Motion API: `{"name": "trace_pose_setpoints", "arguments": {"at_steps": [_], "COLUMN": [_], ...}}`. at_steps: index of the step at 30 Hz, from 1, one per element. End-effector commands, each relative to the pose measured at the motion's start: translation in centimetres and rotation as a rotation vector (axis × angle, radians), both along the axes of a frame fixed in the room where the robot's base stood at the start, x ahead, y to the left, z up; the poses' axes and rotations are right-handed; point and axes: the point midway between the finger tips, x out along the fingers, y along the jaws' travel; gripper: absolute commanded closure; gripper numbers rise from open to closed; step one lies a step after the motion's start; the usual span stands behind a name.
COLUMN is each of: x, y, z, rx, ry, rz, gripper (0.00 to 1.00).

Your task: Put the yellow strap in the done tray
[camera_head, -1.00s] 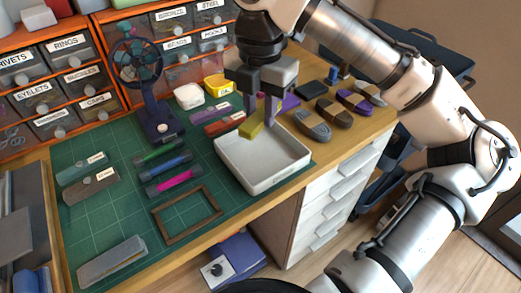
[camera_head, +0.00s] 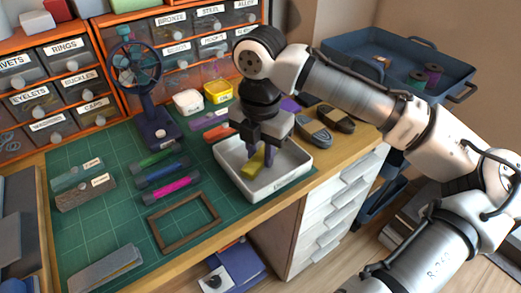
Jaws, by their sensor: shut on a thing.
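The yellow strap (camera_head: 253,166) is a small folded yellow piece between the fingers of my gripper (camera_head: 259,157). My gripper points down and is shut on the strap. It is inside the outline of the white tray (camera_head: 283,186), low over the tray floor. I cannot tell whether the strap touches the floor. The tray is a shallow white box with a small label on its front wall, on the right part of the green mat. My gripper hides part of the tray's back wall.
A fan (camera_head: 150,95), a white container (camera_head: 188,101) and a yellow container (camera_head: 218,92) stand behind. A wooden frame (camera_head: 184,220) lies left of the tray. Dark straps (camera_head: 314,131) lie to the right. Bare green mat shows at the front left.

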Motion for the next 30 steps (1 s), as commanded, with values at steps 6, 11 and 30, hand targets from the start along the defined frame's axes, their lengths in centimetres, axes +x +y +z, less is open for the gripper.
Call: {"name": "trace_pose_setpoints", "arguments": {"at_steps": [6, 11, 30], "x": [0.0, 0.0, 0.0], "y": [0.0, 0.0, 0.1], "z": [-0.3, -0.3, 7.5], "rx": [0.000, 0.000, 0.003], "ry": [0.000, 0.000, -0.002], "rz": [0.000, 0.000, 0.002], "gripper": [0.59, 0.52, 0.52]}}
